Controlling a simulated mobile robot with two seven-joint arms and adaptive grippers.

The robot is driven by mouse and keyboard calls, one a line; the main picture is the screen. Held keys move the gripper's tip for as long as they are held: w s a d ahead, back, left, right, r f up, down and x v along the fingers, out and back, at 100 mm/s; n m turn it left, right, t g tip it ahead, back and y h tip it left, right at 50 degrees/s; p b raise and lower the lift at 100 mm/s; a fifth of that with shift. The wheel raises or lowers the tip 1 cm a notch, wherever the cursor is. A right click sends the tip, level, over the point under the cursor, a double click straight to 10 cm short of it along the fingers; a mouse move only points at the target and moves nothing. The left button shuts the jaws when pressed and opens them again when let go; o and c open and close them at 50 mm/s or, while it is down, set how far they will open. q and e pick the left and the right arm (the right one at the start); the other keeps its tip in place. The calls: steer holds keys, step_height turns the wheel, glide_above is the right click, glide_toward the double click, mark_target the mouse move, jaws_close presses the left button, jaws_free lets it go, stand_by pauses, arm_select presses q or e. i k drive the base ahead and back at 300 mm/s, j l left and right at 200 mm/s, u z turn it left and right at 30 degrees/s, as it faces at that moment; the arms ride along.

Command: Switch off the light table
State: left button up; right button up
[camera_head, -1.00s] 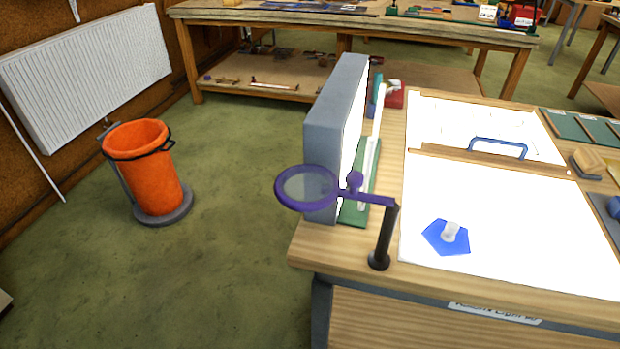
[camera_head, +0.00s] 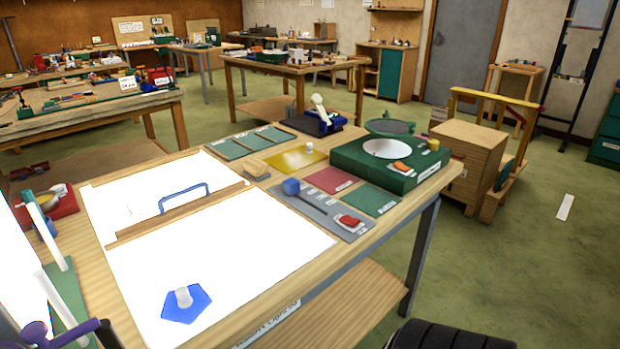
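The light table's panel (camera_head: 240,245) glows bright white, set in a wooden bench top. A wooden bar with a blue handle (camera_head: 183,197) crosses it. A blue pentagon piece (camera_head: 197,304) with a pale knob (camera_head: 184,296) lies on the lit front part. Right of the panel, a grey control plate (camera_head: 318,204) carries a blue knob (camera_head: 291,187) on a dark rod or slot and a red switch-like piece (camera_head: 350,221). Their labels are too small to read. Neither of my grippers is in view.
A green box (camera_head: 390,165) with a white disc stands beyond the plate. Red (camera_head: 330,180) and green (camera_head: 372,200) squares lie between them. A purple ring stand (camera_head: 50,336) is at the bottom left. Open floor (camera_head: 500,270) lies right of the bench.

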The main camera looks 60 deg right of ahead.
mark_target(346, 220)
steer(key=l+z, duration=0.1)
steer(key=z, duration=1.7)
